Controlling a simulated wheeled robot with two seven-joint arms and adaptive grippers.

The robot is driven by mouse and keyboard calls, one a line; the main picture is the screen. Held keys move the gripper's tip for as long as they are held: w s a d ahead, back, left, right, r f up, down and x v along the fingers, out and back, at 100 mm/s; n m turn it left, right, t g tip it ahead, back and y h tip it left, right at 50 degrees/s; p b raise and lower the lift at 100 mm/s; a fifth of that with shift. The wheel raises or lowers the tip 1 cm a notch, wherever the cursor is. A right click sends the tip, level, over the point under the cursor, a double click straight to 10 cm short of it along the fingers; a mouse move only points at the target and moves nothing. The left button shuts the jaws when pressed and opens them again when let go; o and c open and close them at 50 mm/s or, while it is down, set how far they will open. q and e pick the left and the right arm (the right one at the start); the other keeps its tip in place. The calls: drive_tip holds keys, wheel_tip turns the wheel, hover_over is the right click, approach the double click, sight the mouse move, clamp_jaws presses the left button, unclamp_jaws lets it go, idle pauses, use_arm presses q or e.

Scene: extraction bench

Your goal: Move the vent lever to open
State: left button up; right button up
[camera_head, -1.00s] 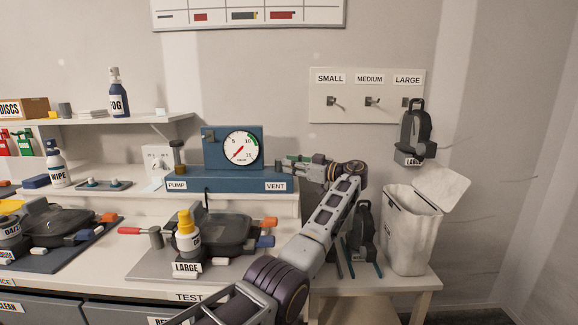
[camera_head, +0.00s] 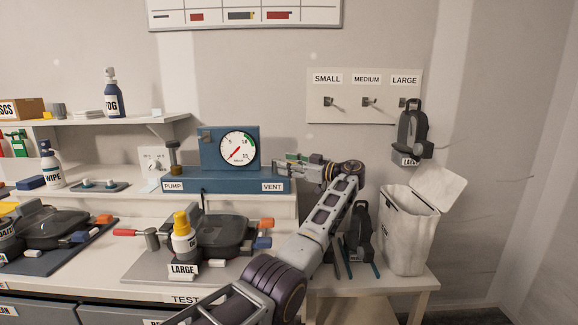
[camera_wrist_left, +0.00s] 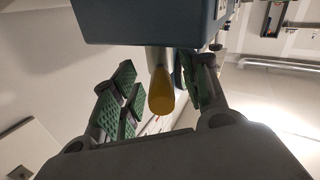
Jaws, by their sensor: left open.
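The vent lever has a yellow rounded handle (camera_wrist_left: 161,95) on a pale stem, seen in the left wrist view below the blue housing (camera_wrist_left: 150,20). My left gripper (camera_wrist_left: 158,90) is open, with green pads on both sides of the handle. I cannot tell whether any pad touches it. In the head view my left gripper (camera_head: 283,164) is at the right end of the blue pump unit (camera_head: 215,182), just above the VENT label (camera_head: 272,187). There the gripper hides the lever. My right gripper is not in view.
A round gauge (camera_head: 238,147) stands on the unit, with a dark pump knob (camera_head: 173,157) at its left. A yellow-capped bottle (camera_head: 183,240) and a black pan-like device (camera_head: 222,233) stand below on the bench. A white bin (camera_head: 405,235) is at the right.

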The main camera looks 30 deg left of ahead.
use_arm(q)
drive_tip(key=shift+d, duration=0.2)
drive_tip(key=d, duration=1.1)
drive_tip(key=shift+s+d, duration=0.15)
drive_tip(key=shift+d, duration=0.2)
idle(0.4)
